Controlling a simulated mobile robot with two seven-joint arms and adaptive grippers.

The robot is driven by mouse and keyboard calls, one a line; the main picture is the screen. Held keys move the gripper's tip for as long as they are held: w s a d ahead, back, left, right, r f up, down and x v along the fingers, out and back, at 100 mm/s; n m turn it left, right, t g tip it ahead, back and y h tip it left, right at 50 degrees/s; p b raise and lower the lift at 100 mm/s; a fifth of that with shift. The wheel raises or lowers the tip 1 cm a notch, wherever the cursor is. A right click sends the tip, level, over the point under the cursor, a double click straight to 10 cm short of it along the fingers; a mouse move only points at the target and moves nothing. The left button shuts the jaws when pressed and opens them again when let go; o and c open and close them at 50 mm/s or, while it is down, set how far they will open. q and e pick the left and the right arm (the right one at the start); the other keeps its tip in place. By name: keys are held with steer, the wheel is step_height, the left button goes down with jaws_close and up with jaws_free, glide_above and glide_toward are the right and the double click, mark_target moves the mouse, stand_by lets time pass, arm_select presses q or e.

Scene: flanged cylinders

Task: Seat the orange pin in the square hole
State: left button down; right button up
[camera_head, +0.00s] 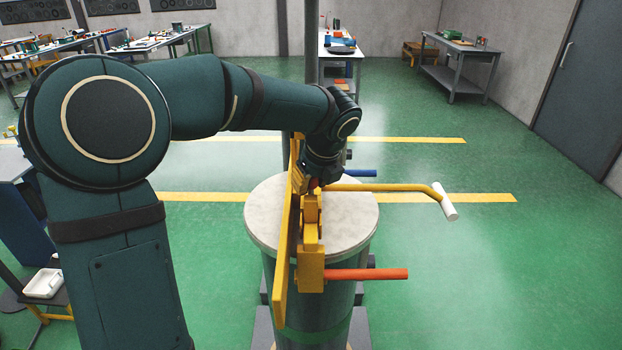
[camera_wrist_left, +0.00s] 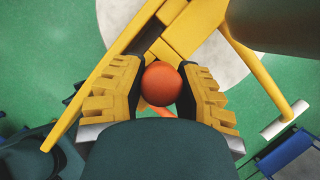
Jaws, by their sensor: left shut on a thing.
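My left gripper (camera_head: 316,181) is shut on the orange pin (camera_wrist_left: 162,83). Only its round ball-like head shows, between the two fingers in the left wrist view; its shank is hidden below. In the head view, a small red-orange patch of the pin (camera_head: 313,183) shows by the fingers, above the yellow block fixture (camera_head: 311,225). I cannot make out the square hole, nor whether the pin's lower end is inside anything. My right gripper is not in view.
A yellow lever with a white grip (camera_head: 449,202), an orange rod (camera_head: 370,274) and a blue rod (camera_head: 361,173) stick out rightward. Floor farther right is clear.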

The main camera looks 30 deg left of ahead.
arm_select(q)
steer(key=shift+r, duration=3.9)
